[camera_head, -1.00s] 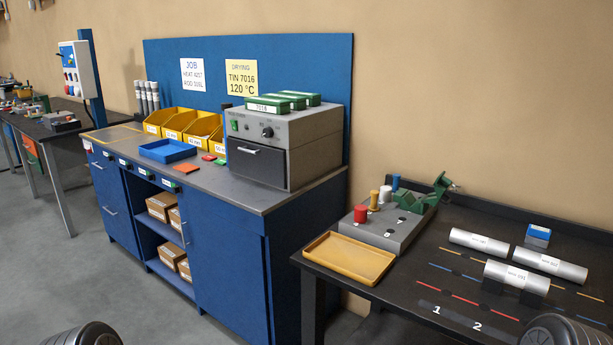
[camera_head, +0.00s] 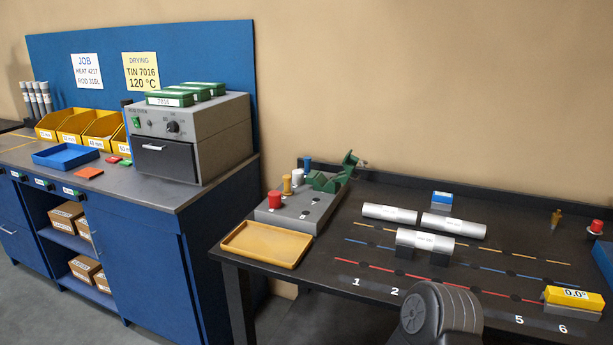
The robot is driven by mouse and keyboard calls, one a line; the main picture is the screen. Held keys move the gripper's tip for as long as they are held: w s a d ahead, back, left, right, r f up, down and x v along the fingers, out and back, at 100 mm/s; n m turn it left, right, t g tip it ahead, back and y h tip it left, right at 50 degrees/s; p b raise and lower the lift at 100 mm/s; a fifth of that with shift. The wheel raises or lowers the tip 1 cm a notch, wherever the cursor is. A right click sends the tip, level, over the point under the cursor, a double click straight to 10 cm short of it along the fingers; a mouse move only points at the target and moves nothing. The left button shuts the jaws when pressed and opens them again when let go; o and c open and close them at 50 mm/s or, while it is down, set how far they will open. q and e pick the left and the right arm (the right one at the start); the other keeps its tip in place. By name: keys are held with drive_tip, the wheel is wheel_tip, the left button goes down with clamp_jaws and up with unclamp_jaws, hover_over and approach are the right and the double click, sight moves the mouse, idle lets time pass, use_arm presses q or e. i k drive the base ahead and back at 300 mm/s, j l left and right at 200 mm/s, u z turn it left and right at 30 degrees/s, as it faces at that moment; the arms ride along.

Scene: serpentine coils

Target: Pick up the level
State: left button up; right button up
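A yellow level (camera_head: 573,295) with a white display reading 0.0° lies at the right front of the black table, on a grey block (camera_head: 572,312). Neither of my grippers is in view. A dark rounded part of my own arm shows at the bottom, in front of the table's front edge, and hides some of the markings there.
The black table (camera_head: 350,225) bears several silver tubes (camera_head: 425,240), a yellow tray (camera_head: 267,243), a grey block with coloured pegs (camera_head: 300,210), and a blue-and-white box (camera_head: 441,200). A blue bin (camera_head: 604,258) stands at the right edge. A blue bench (camera_head: 140,240) stands left.

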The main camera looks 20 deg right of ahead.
sight(589, 305)
drive_tip(key=z, duration=2.1)
